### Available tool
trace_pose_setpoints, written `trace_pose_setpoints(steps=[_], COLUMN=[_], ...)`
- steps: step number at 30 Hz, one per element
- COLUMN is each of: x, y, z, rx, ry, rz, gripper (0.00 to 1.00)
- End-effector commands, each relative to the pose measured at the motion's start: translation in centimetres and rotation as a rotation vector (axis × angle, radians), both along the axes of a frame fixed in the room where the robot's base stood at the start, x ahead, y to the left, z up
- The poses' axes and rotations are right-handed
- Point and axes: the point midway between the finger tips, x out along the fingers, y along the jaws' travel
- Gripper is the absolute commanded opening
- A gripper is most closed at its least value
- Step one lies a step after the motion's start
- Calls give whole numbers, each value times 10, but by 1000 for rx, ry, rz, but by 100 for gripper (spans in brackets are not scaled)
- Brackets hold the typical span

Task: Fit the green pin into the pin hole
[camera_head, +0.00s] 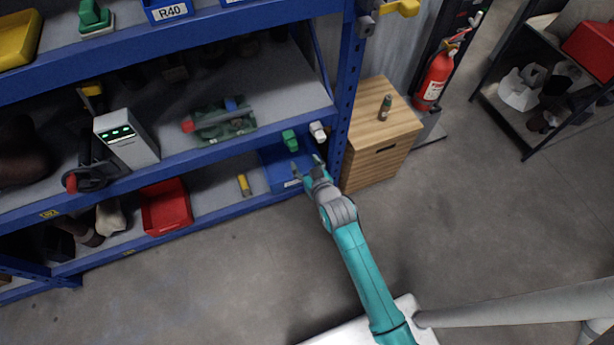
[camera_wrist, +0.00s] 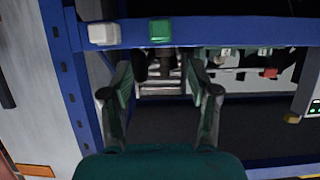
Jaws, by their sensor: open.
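A small green block-like piece (camera_head: 290,140) is at the blue shelf beam, and I cannot tell whether it is the green pin. It also shows in the wrist view (camera_wrist: 161,31), above and beyond the fingertips. A similar white piece (camera_head: 318,131) is to its right in the head view and to its left in the wrist view (camera_wrist: 103,33). My gripper (camera_head: 307,166) is open at the shelf front, just below these pieces in the head view. In the wrist view its fingers (camera_wrist: 158,78) are spread with nothing between them. I cannot make out the pin hole.
The blue shelf beam (camera_wrist: 240,33) crosses beyond the fingers. A blue bin (camera_head: 270,160) is behind my gripper. A yellow item (camera_head: 244,185) and a red bin (camera_head: 166,207) lie to the left. A wooden cabinet (camera_head: 372,165) stands close on the right. The floor in front is clear.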

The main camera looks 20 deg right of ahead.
Motion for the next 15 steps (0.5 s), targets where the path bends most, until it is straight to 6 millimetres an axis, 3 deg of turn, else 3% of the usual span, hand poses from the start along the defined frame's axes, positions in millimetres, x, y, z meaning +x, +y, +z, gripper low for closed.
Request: trace_pose_setpoints(steps=[8, 15], x=[24, 62], y=[0, 0], z=[-8, -23], rx=[0, 0], ry=[0, -1], rz=[0, 0], gripper=[60, 60])
